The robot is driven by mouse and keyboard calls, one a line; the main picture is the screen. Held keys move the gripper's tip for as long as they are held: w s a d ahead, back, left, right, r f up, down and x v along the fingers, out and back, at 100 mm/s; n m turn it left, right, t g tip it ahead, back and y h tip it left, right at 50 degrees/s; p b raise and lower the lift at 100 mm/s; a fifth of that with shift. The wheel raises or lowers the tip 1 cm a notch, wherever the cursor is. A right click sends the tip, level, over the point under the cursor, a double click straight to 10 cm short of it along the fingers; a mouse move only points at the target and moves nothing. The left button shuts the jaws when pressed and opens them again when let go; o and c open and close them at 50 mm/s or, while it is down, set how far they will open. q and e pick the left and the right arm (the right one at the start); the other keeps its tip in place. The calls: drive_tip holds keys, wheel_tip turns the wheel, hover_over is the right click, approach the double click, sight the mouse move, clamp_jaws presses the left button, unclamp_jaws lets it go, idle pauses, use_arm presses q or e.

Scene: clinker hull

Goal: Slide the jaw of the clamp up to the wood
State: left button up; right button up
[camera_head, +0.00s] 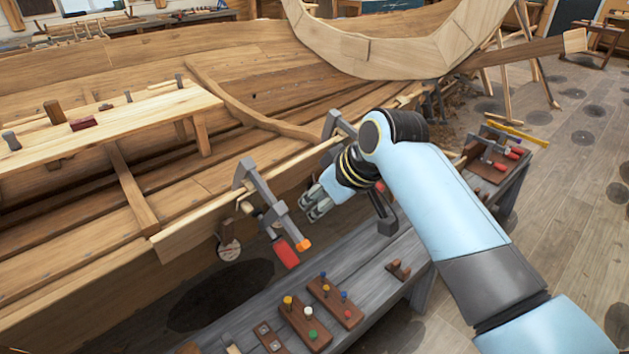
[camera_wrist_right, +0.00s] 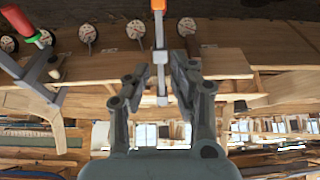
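A grey bar clamp (camera_head: 268,190) hangs over the edge of the hull's plank. Its upper jaw hooks over the wood, its bar slants down to an orange end, and a red handle (camera_head: 286,254) hangs below. I cannot tell how wide the gap is between its lower jaw and the wood. My right gripper (camera_head: 314,203) is just to the right of this bar, its fingers pointing towards it. In the right wrist view, the orange-tipped bar (camera_wrist_right: 159,40) shows between the spread fingers of my right gripper (camera_wrist_right: 158,80); contact is not visible. My left gripper is not in view.
A second clamp (camera_head: 386,222) stands behind my right arm; a red-and-green handled clamp (camera_wrist_right: 38,75) is left in the wrist view. A grey bench (camera_head: 375,262) below carries peg boards (camera_head: 335,302). A round dial (camera_head: 229,249) hangs left of the clamp.

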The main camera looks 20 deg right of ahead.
sight(282, 209)
drive_tip(key=b+x, duration=0.8)
drive_tip(key=x, duration=0.3)
drive_tip(key=shift+w+a+f, duration=0.15)
drive_tip(key=shift+w+f, duration=0.05)
drive_tip(key=shift+w, duration=0.05)
drive_tip(key=shift+b+x, duration=0.65)
drive_tip(key=shift+x, duration=0.3)
drive_tip(key=shift+w, duration=0.1)
drive_tip(key=shift+c, duration=0.4)
drive_tip(key=shift+w+a+r, duration=0.3)
drive_tip(key=shift+w+r, duration=0.05)
drive_tip(key=shift+w, duration=0.3)
drive_tip(key=shift+w+a+r, duration=0.1)
drive_tip(key=shift+w+r, duration=0.05)
drive_tip(key=shift+w, duration=0.1)
drive_tip(key=shift+w+a+r, duration=0.25)
drive_tip(key=shift+w+r, duration=0.25)
